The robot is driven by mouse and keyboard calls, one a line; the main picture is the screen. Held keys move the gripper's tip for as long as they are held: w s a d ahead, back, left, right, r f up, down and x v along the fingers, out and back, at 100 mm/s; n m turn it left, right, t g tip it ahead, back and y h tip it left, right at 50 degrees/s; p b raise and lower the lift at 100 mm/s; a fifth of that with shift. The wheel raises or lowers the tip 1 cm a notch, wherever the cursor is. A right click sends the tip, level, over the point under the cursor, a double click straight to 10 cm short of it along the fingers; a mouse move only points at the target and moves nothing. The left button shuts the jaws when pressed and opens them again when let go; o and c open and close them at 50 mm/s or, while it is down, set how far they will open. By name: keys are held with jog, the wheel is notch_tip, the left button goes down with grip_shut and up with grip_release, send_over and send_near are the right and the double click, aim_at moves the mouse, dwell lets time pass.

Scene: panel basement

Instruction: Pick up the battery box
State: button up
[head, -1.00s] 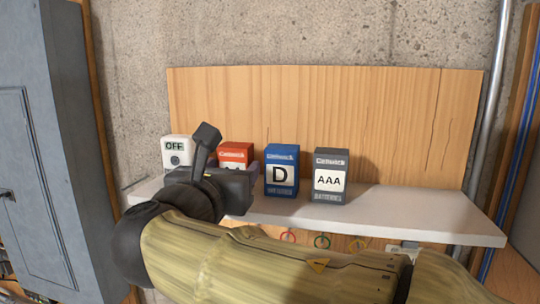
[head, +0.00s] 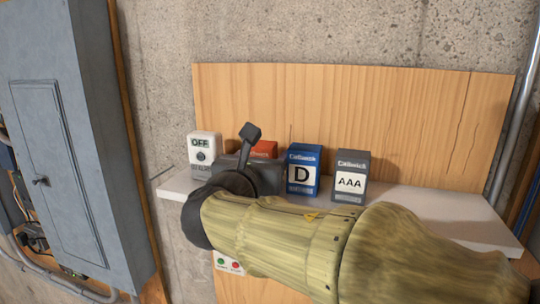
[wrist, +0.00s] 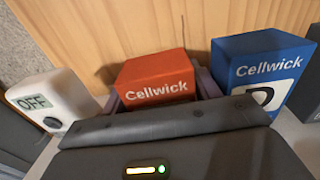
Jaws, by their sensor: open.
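An orange-red Cellwick battery box (wrist: 155,80) stands upright on the shelf in the wrist view, label facing me. My gripper (wrist: 160,92) is open, with a finger on each side of this box; I cannot tell whether either finger touches it. In the head view only the top of the orange-red box (head: 264,149) shows, because my gripper's body hides the rest. A blue D battery box (head: 304,170) and a grey AAA battery box (head: 349,177) stand to its right, apart from my gripper.
A white device reading OFF (head: 203,150) stands left of the orange-red box. The white shelf (head: 440,212) is bare at its right end. A wooden backboard (head: 400,120) rises behind. A grey electrical panel (head: 70,130) is on the left.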

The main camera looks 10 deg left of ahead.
jog(key=shift+w, duration=0.3)
jog(key=shift+d, duration=0.15)
jog(key=shift+c, duration=1.3)
jog(key=c, duration=0.4)
jog(key=shift+s, duration=0.2)
jog(key=shift+c, duration=1.1)
jog(key=shift+s+a, duration=0.15)
jog(key=shift+a, duration=0.2)
jog(key=shift+s+d+r+b, duration=0.2)
jog(key=shift+r+b, duration=0.2)
jog(key=shift+b, duration=0.5)
notch_tip(320, 180, up, 6)
jog(key=shift+w+r+b, duration=0.1)
jog(key=shift+b, duration=0.7)
jog(key=s+a+b, duration=0.1)
jog(key=s+b, duration=0.5)
jog(key=s, duration=1.3)
jog(key=shift+s+a, duration=0.35)
